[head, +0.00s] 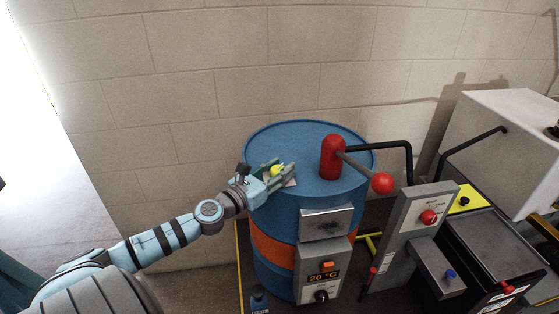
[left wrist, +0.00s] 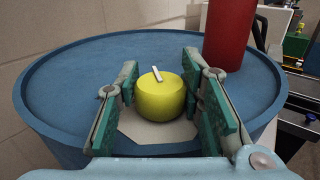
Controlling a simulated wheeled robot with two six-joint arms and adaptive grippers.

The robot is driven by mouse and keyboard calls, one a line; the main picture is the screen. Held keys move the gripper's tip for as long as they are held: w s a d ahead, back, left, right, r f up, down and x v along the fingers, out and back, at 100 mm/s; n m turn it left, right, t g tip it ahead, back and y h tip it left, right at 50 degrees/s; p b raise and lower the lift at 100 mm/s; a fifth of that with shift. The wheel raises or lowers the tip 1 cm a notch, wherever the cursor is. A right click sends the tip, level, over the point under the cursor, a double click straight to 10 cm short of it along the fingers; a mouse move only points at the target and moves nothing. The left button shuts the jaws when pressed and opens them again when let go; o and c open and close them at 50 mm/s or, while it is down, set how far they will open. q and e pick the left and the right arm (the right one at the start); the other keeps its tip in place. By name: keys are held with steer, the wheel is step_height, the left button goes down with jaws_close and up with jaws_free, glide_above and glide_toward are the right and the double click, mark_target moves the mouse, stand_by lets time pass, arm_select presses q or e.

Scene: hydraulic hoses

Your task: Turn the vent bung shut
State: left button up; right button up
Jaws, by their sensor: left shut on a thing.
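The vent bung (head: 277,171) is a round yellow knob on the top of the blue drum (head: 300,135). In the left wrist view the bung (left wrist: 162,102) sits upright over a pale plate (left wrist: 150,138), with a short white mark on its top pointing away and slightly left. My left gripper (head: 280,174) is shut on the bung, with one green-padded finger on each side of it; it also shows in the left wrist view (left wrist: 162,92). In the head view the fingers partly hide the bung. My right gripper is not in view.
A red pump body (head: 333,158) with a lever ending in a red ball (head: 382,183) stands on the drum right of the bung. A grey heater box (head: 322,270) reading 20 °C is on the drum's front. A grey control panel (head: 425,215) stands at right. A block wall is behind.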

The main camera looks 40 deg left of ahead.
arm_select(q)
steer(key=n+y+p, duration=0.1)
steer(key=y+p, duration=0.1)
steer(key=p, duration=0.1)
steer(key=n+y+p, duration=0.2)
steer(key=shift+r+g+y+p, duration=0.3)
steer(key=shift+r+y+p, duration=0.1)
steer(key=shift+f+n+y+p, duration=0.1)
steer(key=shift+n+y+p, duration=0.25)
steer(key=shift+y, duration=0.25)
steer(key=shift+f+n+g+y+p, duration=0.15)
steer(key=shift+n+g+y+p, duration=0.15)
steer(key=shift+n+g+y, duration=0.5)
steer(key=shift+f+n+g+y, duration=0.1)
steer(key=shift+n+g+y, duration=0.7)
steer(key=shift+n+y, duration=0.8)
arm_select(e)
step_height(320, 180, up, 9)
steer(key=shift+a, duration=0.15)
arm_select(q)
steer(key=shift+m+y, duration=0.25)
steer(key=shift+y, duration=0.35)
steer(key=o, duration=1.2)
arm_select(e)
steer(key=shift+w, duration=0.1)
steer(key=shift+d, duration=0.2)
